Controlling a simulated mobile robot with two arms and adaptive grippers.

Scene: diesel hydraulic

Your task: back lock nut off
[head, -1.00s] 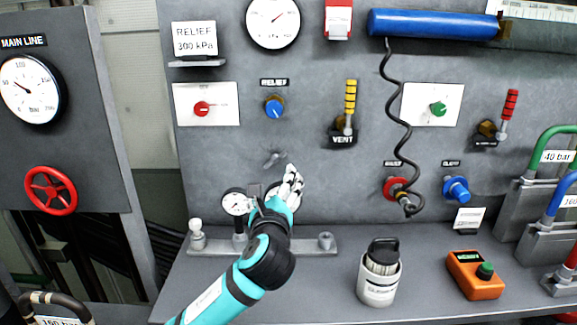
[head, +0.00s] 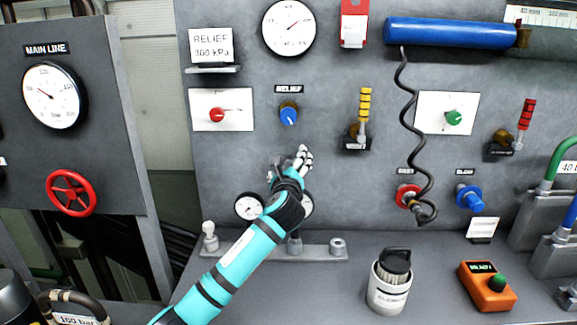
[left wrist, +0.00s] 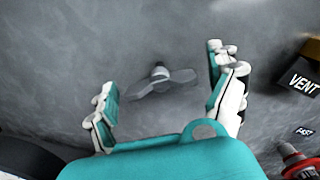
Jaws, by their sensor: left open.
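The lock nut (left wrist: 160,82) is a grey wing nut on a short stud on the grey panel. The left wrist view shows it between the two spread fingers of my left gripper, which do not touch it there. In the head view my left gripper (head: 290,165) reaches up in front of the panel, below the blue relief knob (head: 289,116). Its hand largely hides the nut in that view. The left gripper is open and empty, with teal and white fingers. My right gripper is not in view.
A yellow-handled vent valve (head: 363,112) stands right of the hand. Small gauges (head: 249,206) sit just below it, above a grey manifold (head: 262,250). A coiled black hose (head: 407,130) hangs further right. A white canister (head: 388,287) and an orange box (head: 487,286) stand on the bench.

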